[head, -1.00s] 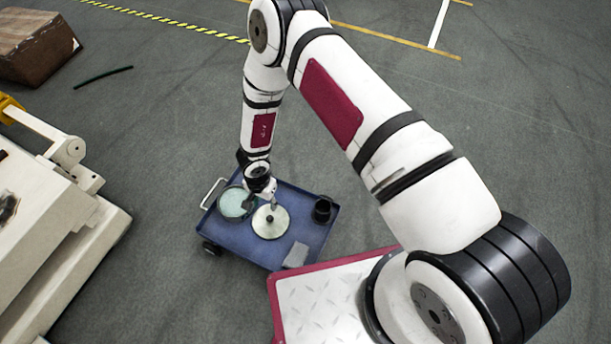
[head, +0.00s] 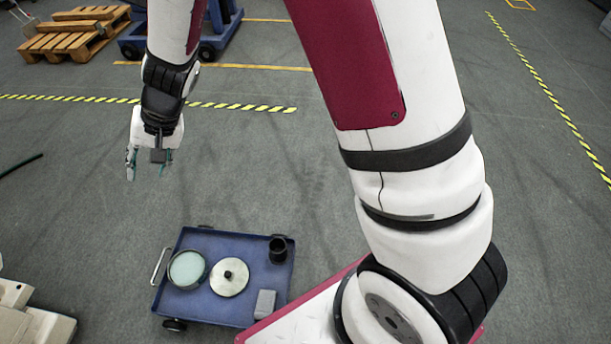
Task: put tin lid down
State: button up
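The tin lid (head: 229,283) is a pale round disc with a dark knob at its centre. It lies flat on the blue cart (head: 212,243), to the right of an open round tin (head: 187,268) with pale greenish contents. My gripper (head: 147,173) is up and away from the cart, beyond its far left side. Its fingers are spread apart and nothing is between them.
A black cup (head: 278,248) stands in the cart's far right corner, and a grey block (head: 265,303) sits near the front right. Pale machinery (head: 30,320) is at the lower left. Wooden pallets (head: 75,38) lie far back. The floor beyond the cart is clear.

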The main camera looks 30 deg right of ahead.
jog(key=s+d+r+n, duration=0.1)
jog(key=s+d+r, duration=0.1)
jog(key=s+r, duration=0.25)
jog(key=s+d+r+n, duration=0.1)
jog(key=s+d+r, duration=0.2)
jog(key=r, duration=0.3)
jog(key=s+d+r+h, duration=0.2)
jog(key=s+d, duration=0.4)
jog(key=s, duration=0.3)
jog(key=s+d+r+g+h, duration=0.1)
jog(key=s+d+r+h, duration=0.1)
jog(key=s+d, duration=0.4)
jog(key=s+d+r+g+h, duration=0.1)
jog(key=s+d+r, duration=0.2)
jog(key=s+d, duration=0.4)
jog(key=s, duration=0.7)
jog(key=shift+r+h, duration=0.25)
jog(key=shift+h, duration=0.15)
